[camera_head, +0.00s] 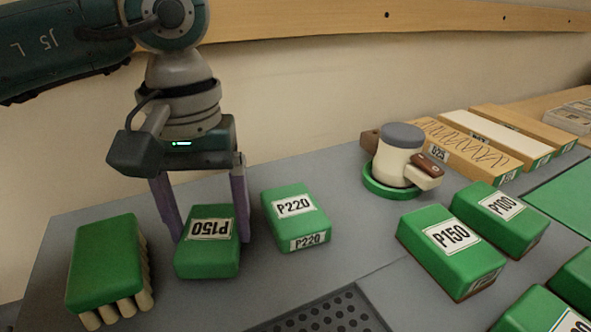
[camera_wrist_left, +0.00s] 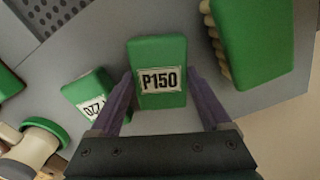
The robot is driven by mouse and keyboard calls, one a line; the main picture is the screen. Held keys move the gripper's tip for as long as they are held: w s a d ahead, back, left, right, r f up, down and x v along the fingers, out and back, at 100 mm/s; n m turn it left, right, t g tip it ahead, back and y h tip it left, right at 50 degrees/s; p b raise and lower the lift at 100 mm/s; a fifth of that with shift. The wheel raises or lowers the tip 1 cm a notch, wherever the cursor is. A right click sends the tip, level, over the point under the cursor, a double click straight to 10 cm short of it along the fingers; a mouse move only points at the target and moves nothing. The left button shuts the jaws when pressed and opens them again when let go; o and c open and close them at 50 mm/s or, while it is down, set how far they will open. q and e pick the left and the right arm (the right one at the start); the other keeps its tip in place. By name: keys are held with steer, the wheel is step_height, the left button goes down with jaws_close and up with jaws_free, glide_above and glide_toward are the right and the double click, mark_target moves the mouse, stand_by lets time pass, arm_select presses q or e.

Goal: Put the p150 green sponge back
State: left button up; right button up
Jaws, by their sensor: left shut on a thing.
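A green P150 sponge (camera_head: 207,258) stands at the left of the bench, its label upside down in the head view. My left gripper (camera_head: 212,228) is shut on this sponge, with one purple finger on each side. In the left wrist view the same sponge (camera_wrist_left: 158,72) sits between the fingers of the left gripper (camera_wrist_left: 160,100), its P150 label readable. Another green P150 sponge (camera_head: 450,262) lies at the right of the bench. I cannot tell whether the held sponge touches the bench. My right gripper is not in view.
A green P220 sponge (camera_head: 296,206) lies close to the right of the held one. A green block with beige pegs (camera_head: 106,262) is at the left. A sander (camera_head: 402,158), a P100 sponge (camera_head: 503,226) and a perforated plate (camera_head: 328,314) are to the right.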

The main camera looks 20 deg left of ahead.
mark_target(210, 229)
arm_select(q)
steer(key=shift+f, duration=0.1)
steer(key=shift+f, duration=0.15)
steer(key=o, duration=1.3)
steer(key=shift+c, duration=0.2)
step_height(210, 229, up, 12)
steer(key=shift+r, duration=0.2)
